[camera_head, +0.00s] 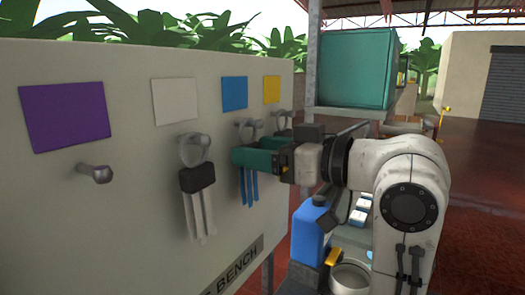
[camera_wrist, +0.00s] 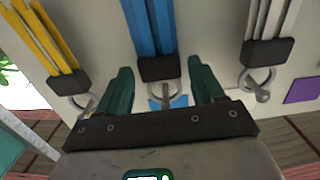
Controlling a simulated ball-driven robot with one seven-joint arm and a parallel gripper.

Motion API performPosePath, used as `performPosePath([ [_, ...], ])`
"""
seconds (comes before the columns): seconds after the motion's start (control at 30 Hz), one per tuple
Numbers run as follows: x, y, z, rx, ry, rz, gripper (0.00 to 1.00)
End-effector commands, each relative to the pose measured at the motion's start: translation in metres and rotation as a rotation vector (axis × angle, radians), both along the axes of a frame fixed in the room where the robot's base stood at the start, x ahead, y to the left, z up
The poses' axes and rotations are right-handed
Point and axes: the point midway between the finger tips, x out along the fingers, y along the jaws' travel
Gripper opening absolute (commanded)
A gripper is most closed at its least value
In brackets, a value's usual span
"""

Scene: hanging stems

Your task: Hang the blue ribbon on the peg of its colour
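The blue ribbon (camera_head: 249,187) hangs in front of the board below the blue square (camera_head: 234,93). In the wrist view the blue ribbon (camera_wrist: 150,28) has a dark clasp and a metal ring at the blue peg. My gripper (camera_head: 236,156) is at the ribbon's clasp. In the wrist view its two green fingers (camera_wrist: 161,65) stand apart on either side of the clasp, with narrow gaps. The ring appears to be around the blue peg (camera_head: 245,124), but the gripper partly hides this in the head view.
A white ribbon (camera_head: 200,215) hangs at the peg under the white square (camera_head: 175,101). A yellow ribbon (camera_wrist: 48,45) hangs on the other side. The peg (camera_head: 96,173) under the purple square (camera_head: 66,116) is bare. A blue jug (camera_head: 309,232) stands below my arm.

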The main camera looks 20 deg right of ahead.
Motion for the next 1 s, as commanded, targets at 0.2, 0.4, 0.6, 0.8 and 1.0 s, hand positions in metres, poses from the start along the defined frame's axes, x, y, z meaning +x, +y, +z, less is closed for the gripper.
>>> performPosePath([
  [0.2, 0.0, 0.0, 0.0, 0.0, 0.0, 0.0, 0.77],
  [0.4, -0.003, -0.002, 0.0, 0.001, -0.001, -0.001, 0.77],
  [0.6, -0.026, -0.018, 0.001, -0.001, -0.005, -0.005, 0.77],
  [0.8, -0.062, -0.044, 0.003, -0.001, -0.004, -0.005, 0.77],
  [1.0, -0.077, -0.053, 0.0, -0.001, -0.004, -0.001, 0.77],
])
